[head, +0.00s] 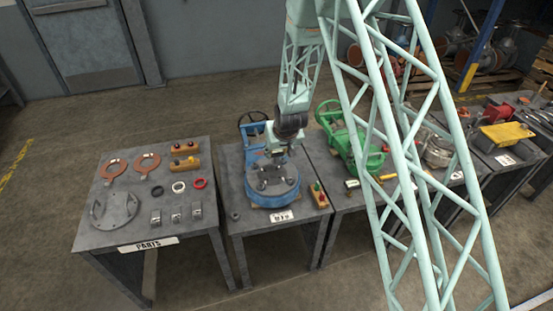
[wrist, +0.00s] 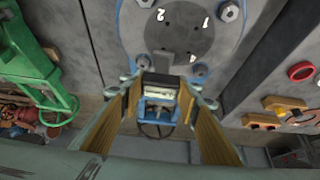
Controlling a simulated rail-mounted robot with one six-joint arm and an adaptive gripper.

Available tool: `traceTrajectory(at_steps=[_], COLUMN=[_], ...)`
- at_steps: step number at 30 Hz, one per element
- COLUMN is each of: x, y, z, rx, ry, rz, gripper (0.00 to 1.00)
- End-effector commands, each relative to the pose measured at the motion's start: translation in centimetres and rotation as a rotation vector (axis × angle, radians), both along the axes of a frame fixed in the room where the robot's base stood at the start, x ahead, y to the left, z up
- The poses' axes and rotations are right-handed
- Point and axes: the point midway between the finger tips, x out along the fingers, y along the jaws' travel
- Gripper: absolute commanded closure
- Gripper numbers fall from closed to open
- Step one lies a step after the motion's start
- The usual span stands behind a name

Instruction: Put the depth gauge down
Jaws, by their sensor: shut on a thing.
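My gripper (head: 277,146) hangs over the blue round flange (head: 262,196) of the valve on the second table. In the wrist view, its two yellow-padded fingers (wrist: 161,95) are closed on a small grey and pale block-like thing (wrist: 158,86), which I take to be the depth gauge. The gauge looks to be near the flange face (wrist: 178,35), which is marked with numerals and carries bolts. I cannot tell whether the gauge touches the flange. In the head view the gauge is too small to make out clearly.
The parts table (head: 137,246) at left holds copper rings (head: 147,162), a grey flange (head: 113,209), small blocks and coloured rings. A wooden block with red and green knobs (head: 319,195) stands right of the blue valve. A green valve (head: 345,135) is further right. The second table's front left is mostly clear.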

Motion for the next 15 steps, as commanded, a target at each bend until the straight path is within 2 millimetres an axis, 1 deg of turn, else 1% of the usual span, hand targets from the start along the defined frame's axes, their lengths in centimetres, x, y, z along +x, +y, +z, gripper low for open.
traceTrajectory(at_steps=[4,12,15], x=[0.43,0.42,0.40], y=[0.09,0.09,0.10], z=[-0.01,-0.01,-0.29], rx=[0.000,0.000,0.000], ry=[0.000,0.000,0.000], rz=[0.000,0.000,0.000], gripper=[0.89,0.89,0.89])
